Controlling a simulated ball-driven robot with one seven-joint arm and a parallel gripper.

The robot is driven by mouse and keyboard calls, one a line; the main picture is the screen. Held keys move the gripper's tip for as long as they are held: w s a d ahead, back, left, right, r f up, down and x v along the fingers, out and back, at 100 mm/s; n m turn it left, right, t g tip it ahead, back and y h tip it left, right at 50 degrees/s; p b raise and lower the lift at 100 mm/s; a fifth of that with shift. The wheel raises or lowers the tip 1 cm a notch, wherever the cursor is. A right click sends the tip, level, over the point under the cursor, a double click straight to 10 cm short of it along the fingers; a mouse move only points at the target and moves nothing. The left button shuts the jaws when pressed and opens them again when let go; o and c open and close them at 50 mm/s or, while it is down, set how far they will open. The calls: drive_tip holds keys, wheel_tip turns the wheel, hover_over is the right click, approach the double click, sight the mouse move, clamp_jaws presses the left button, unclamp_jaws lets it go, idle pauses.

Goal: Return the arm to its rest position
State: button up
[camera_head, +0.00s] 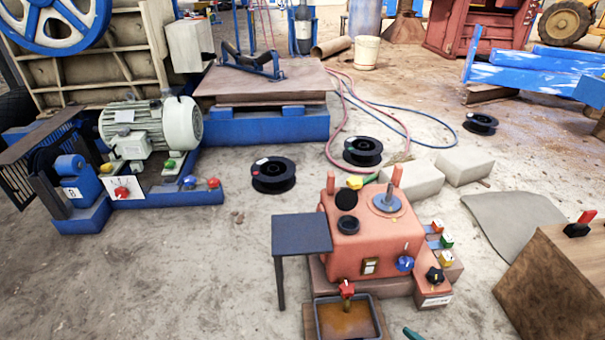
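Neither my arm nor my gripper shows in the head view, so I cannot see its pose or whether it is open. An orange-red machine box (368,243) stands on the floor at the middle right, with knobs and buttons on it. A dark side shelf (302,233) is on its left, and a tray of brown liquid (346,318) sits below a red tap (346,289).
A grey motor (150,128) stands on a blue frame at the left. Black spools (273,174), pale blocks (411,179), hoses and a brown wooden box (560,285) lie around. Concrete floor (170,280) at the lower left is clear.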

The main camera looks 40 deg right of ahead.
drive_tip(key=w+a+r+m+g+h+p, duration=0.15)
drive_tip(key=w+a+g, duration=0.25)
drive_tip(key=a+g, duration=0.5)
drive_tip(key=s+a+r+g+p, duration=0.1)
drive_tip(key=s+a+r+g, duration=0.3)
drive_tip(key=r, duration=0.5)
drive_tip(key=s+a+r+g+p, duration=0.15)
drive_tip(key=s+a+r, duration=0.35)
drive_tip(key=r, duration=0.5)
wheel_tip(320, 180, up, 37)
drive_tip(key=p, duration=3.7)
drive_tip(key=shift+s+d+r+g, duration=0.15)
drive_tip(key=shift+s+d+g, duration=0.25)
drive_tip(key=shift+d+g, duration=0.05)
